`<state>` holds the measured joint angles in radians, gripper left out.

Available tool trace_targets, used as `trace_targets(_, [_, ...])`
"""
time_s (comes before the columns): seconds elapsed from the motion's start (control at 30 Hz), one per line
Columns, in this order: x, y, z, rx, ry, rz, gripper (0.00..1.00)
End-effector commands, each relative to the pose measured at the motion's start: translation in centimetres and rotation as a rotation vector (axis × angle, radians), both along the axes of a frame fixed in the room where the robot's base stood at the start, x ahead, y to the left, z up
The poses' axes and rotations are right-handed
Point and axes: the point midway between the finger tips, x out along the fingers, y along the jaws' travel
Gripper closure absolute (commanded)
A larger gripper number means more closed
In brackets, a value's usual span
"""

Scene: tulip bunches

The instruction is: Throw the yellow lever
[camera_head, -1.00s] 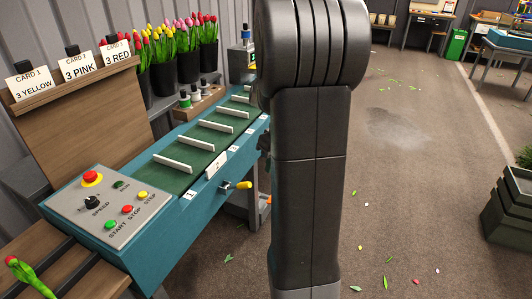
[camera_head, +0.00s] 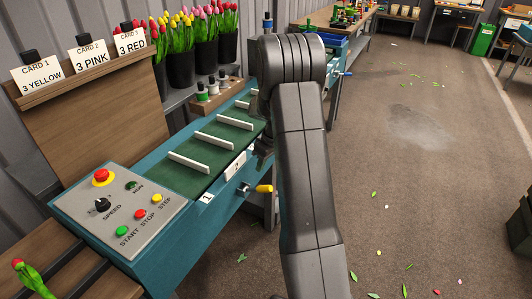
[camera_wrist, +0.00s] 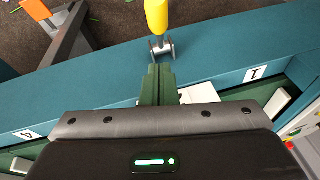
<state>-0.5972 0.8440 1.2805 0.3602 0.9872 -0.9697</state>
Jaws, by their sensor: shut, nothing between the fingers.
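The yellow lever (camera_head: 264,188) sticks out from the front side of the blue conveyor (camera_head: 160,240), on a small grey metal mount. Its yellow handle also shows at the top of the wrist view (camera_wrist: 157,15), with the mount below it, and points away from the conveyor. My gripper (camera_wrist: 158,72) is shut and empty over the conveyor's front edge. Its dark green fingertips appear just short of the lever's mount; I cannot tell whether they touch it. In the head view my arm hides most of the gripper.
A control panel (camera_head: 125,212) with a red knob and several buttons sits at the conveyor's near end. White dividers (camera_head: 189,162) cross the green belt. Tulip buckets (camera_head: 180,68) stand behind it. Open floor (camera_head: 400,180) lies to the right.

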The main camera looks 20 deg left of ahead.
Motion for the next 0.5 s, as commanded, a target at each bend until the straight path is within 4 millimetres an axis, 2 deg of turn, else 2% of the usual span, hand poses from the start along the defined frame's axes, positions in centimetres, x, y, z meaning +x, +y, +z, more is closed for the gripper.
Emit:
trace_targets(0.07, [-0.3,0.4,-1.5,-0.002,0.002,0.002,1.00])
trace_targets(0.2, [-0.7,-0.9,-3.2,-0.002,0.001,-0.002,1.00])
trace_targets(0.5, [-1.1,-1.6,-4.6,0.000,-0.001,0.000,1.00])
